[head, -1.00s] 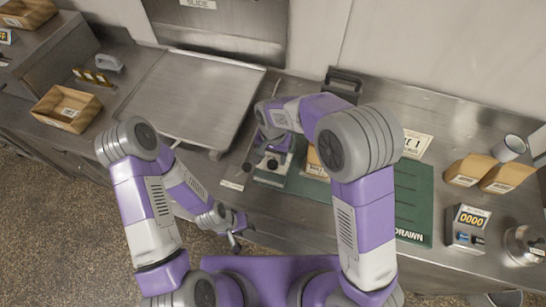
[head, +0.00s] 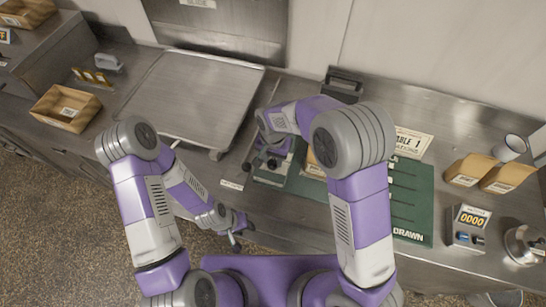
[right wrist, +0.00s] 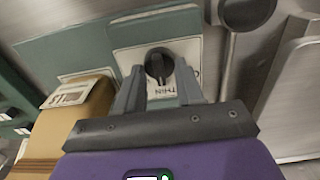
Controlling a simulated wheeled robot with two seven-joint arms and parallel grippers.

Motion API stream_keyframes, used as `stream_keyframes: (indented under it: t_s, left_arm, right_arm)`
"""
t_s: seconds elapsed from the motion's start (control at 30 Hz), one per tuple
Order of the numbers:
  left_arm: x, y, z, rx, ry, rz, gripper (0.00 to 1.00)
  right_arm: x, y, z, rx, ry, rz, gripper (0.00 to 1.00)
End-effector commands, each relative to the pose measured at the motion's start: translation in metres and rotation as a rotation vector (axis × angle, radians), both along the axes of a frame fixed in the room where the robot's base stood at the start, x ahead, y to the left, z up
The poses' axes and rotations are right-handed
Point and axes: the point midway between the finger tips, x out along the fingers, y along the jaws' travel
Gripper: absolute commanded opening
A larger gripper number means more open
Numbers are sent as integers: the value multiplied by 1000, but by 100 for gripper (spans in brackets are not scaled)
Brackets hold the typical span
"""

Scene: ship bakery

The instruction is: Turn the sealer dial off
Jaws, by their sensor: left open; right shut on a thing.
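The sealer (head: 267,179) is a small grey-green machine on the steel counter, partly hidden under my right arm in the head view. Its dial (right wrist: 159,65) is a round black knob with a raised grip bar, on a white plate with lettering, seen in the right wrist view. My right gripper (right wrist: 158,88) is shut on the dial, one finger on each side of it. In the head view my right gripper (head: 275,150) is over the sealer and its fingertips are hard to make out. My left gripper (head: 238,236) is open and empty near the counter's front edge.
A black round handle on a metal rod (right wrist: 247,12) stands close by the dial.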

Motion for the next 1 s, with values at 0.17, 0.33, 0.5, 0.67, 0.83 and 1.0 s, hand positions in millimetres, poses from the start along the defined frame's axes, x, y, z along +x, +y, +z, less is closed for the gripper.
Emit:
stream_keyframes:
  t_s: [0.17, 0.33, 0.5, 0.67, 0.83, 1.0]
  left_arm:
    - [0, 0, -1, 0, 0, 0, 42]
    - [0, 0, -2, 0, 0, 0, 42]
    - [0, 0, -4, 0, 0, 0, 42]
    - [0, 0, -7, 0, 0, 0, 42]
    - [0, 0, -8, 0, 0, 0, 42]
    - [0, 0, -10, 0, 0, 0, 42]
  right_arm:
    - [0, 0, 0, 1, -1, 38, 6]
    - [1, 0, 0, 2, -2, 128, 6]
    - [1, 1, 0, 2, -2, 266, 6]
    - [1, 1, 0, 2, -1, 418, 6]
    - [1, 2, 0, 2, -1, 579, 6]
    - [0, 2, 0, 2, -1, 732, 6]
